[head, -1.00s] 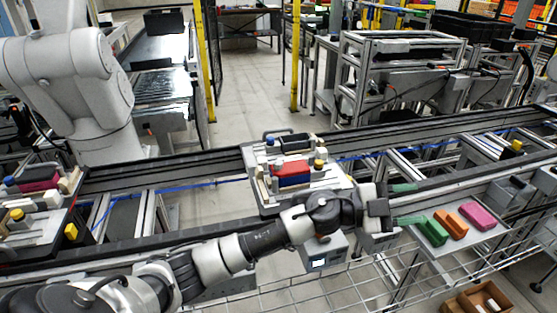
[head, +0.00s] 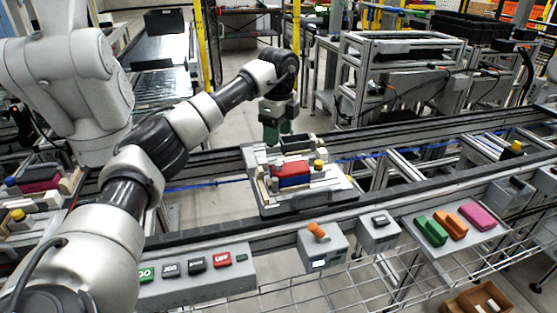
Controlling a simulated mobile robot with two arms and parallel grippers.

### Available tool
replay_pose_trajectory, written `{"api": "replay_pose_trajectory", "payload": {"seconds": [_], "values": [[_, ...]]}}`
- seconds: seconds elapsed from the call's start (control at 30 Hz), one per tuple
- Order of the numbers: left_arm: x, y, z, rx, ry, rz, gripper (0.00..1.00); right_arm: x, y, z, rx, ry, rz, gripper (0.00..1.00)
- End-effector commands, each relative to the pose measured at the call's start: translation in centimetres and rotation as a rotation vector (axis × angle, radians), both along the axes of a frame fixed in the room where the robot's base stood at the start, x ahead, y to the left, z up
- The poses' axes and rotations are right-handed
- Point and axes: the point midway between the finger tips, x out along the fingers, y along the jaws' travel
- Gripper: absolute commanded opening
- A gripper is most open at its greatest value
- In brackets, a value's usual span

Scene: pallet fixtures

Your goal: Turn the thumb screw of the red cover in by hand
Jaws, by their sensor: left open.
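The red cover (head: 290,168) lies on a blue part (head: 294,182) on the grey pallet fixture (head: 316,203) at the middle of the conveyor. A yellow knob (head: 319,163) stands at the right of the cover; I cannot tell if it is the thumb screw. My left gripper (head: 278,138) is open, with green fingers pointing down over the back left of the pallet. It is behind the red cover, with nothing seen between its fingers. It hides the back left corner of the fixture. My right gripper is not in view.
A black part (head: 296,143) sits at the back of the pallet. A panel with coloured buttons (head: 197,264) and grey boxes line the front rail. Green (head: 431,231), orange and pink blocks lie on a shelf at right. Another loaded pallet is at left.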

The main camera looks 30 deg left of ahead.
Motion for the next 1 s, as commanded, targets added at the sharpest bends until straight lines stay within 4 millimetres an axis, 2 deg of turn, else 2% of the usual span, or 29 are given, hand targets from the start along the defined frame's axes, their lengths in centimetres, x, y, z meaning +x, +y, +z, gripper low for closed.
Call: {"api": "replay_pose_trajectory", "payload": {"seconds": [0.3, 0.5, 0.87, 1.0], "values": [[-0.1, -0.1, -6.0, -0.002, 0.003, -0.004, 0.52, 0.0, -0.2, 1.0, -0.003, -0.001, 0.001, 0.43], [0.0, -0.1, -8.3, -0.003, 0.001, -0.004, 0.52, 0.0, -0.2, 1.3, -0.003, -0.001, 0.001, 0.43], [0.0, -0.1, -8.9, -0.003, -0.001, -0.005, 0.52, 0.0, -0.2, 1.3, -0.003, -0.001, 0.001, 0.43], [0.0, -0.1, -8.9, -0.004, -0.001, -0.005, 0.32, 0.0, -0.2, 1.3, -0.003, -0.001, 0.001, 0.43]]}}
